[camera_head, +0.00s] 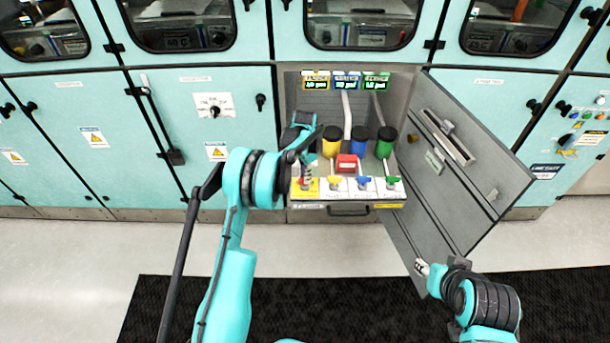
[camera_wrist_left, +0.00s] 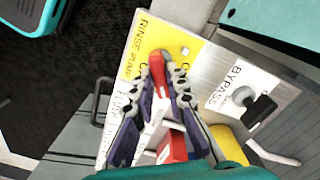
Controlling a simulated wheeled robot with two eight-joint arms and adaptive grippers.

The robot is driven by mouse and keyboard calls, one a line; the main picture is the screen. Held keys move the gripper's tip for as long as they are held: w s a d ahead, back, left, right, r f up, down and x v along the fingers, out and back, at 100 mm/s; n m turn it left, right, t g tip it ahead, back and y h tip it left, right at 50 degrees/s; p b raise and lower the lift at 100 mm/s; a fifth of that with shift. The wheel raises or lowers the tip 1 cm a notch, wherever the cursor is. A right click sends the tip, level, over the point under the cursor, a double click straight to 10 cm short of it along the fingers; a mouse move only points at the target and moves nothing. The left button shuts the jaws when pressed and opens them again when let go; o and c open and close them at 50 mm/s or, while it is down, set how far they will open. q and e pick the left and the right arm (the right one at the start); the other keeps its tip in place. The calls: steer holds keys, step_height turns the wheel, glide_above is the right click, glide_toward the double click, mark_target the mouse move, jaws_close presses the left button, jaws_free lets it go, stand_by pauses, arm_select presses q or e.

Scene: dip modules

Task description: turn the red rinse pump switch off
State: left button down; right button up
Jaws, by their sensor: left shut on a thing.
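The red rinse pump switch (camera_wrist_left: 157,68) shows in the left wrist view on a yellow plate (camera_wrist_left: 148,35) lettered RINSE PUMP. My left gripper (camera_wrist_left: 160,78) is shut on the red switch handle, with one finger on each side. In the head view my left gripper (camera_head: 307,180) reaches down to the yellow plate (camera_head: 298,190) at the left end of the panel in the open cabinet and mostly hides the switch. The words at the switch's two positions are partly covered. My right gripper (camera_head: 422,268) is by the lower edge of the open door; its fingers are too small to judge.
Yellow, blue and green containers (camera_head: 357,138) and a red block (camera_head: 346,163) stand behind the panel. More knobs sit to the right on it. The open grey door (camera_head: 455,150) blocks the right side. A black BYPASS knob (camera_wrist_left: 262,108) is near my left gripper.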

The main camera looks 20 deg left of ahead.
arm_select(q)
steer(key=m, duration=0.7)
stand_by(0.6)
steer(key=c, duration=1.5)
jaws_free()
steer(key=shift+c, duration=0.2)
step_height(320, 180, up, 12)
